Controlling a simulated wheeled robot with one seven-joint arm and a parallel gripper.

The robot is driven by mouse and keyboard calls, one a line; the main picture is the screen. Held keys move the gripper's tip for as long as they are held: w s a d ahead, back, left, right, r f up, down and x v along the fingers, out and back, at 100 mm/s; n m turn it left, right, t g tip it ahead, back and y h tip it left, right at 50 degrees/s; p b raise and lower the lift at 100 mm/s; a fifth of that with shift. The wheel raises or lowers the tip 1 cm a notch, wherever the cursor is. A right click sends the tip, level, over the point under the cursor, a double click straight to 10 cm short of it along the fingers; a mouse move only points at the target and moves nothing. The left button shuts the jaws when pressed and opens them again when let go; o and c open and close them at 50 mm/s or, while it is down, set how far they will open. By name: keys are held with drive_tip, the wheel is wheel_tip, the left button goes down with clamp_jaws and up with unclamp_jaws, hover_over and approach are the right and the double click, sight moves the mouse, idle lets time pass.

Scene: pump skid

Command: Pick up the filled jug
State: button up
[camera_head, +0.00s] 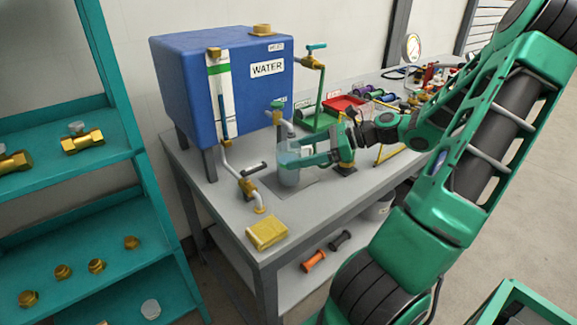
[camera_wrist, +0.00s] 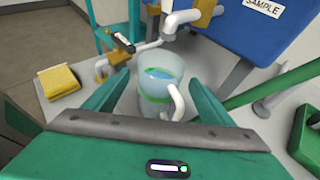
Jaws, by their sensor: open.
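The jug (camera_head: 289,176) stands upright on the grey bench in front of the blue water tank. In the wrist view the jug (camera_wrist: 158,88) is clear, with bluish liquid inside, a green band and a white handle on its right side. My gripper (camera_head: 300,158) is at the jug in the head view, and its fingers partly hide it. In the wrist view my gripper (camera_wrist: 157,80) is open, with one green finger on each side of the jug. Whether either finger touches the jug cannot be told.
A white outlet pipe (camera_wrist: 180,20) hangs just above and behind the jug. The blue tank (camera_head: 190,85) stands behind. A yellow sponge (camera_head: 267,232) lies at the bench's front corner. A red tray (camera_head: 343,104) and several tools lie to the right.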

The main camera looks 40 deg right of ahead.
drive_tip(key=shift+x, duration=1.35)
drive_tip(key=shift+c, duration=0.7)
drive_tip(key=c, duration=1.4)
drive_tip(key=shift+r, duration=0.2)
